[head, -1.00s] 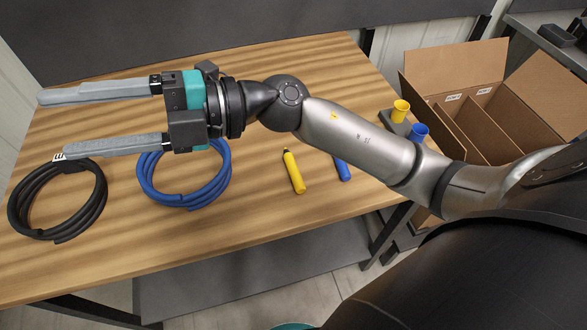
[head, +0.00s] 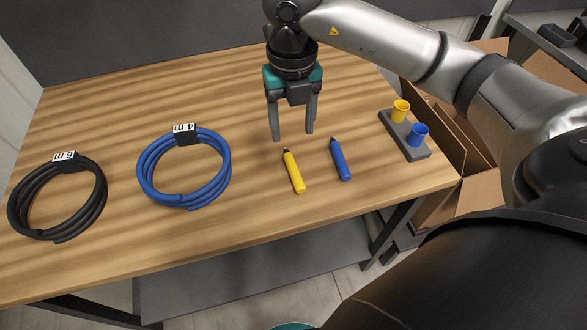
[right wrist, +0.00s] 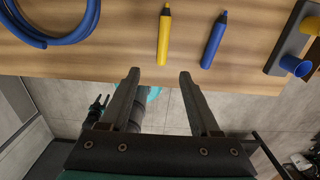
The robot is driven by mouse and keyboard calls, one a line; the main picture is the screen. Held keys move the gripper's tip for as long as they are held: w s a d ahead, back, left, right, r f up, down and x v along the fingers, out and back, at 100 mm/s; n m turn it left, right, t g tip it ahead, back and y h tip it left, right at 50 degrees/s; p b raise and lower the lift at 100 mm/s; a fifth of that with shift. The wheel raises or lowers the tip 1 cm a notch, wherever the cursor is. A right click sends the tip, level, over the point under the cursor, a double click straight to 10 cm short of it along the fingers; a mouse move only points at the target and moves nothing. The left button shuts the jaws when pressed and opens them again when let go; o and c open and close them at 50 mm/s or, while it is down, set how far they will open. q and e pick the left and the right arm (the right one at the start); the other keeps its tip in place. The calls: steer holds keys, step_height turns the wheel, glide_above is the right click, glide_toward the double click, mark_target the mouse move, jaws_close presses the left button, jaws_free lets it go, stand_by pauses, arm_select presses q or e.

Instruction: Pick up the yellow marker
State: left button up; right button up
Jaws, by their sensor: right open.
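The yellow marker (head: 294,171) lies on the wooden table, its dark tip pointing to the back. In the right wrist view the yellow marker (right wrist: 164,36) lies beyond the fingertips. The blue marker (head: 341,160) lies to its right, roughly parallel and apart from it. My right gripper (head: 293,136) is open and empty, pointing down, behind the yellow marker in the head view. Its two fingers also show in the right wrist view (right wrist: 158,74), apart with nothing between them. My left gripper is not clearly seen in the head view.
A grey holder (head: 414,148) with a yellow cup (head: 401,110) and a blue cup (head: 419,134) stands at the table's right edge. A blue cable coil (head: 150,182) and a black coil (head: 14,205) lie to the left. A cardboard box (head: 487,190) stands beyond the right edge.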

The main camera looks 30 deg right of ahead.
steer(key=b, duration=0.1)
glide_above(296, 175)
steer(key=f, duration=0.9)
steer(key=shift+w+a+f, duration=0.15)
steer(key=shift+a+f, duration=0.05)
steer(key=shift+a, duration=0.1)
steer(key=f, duration=0.5)
steer(key=shift+d+f+b, duration=0.1)
steer(key=shift+d+b, duration=0.2)
steer(key=shift+d, duration=0.05)
jaws_close()
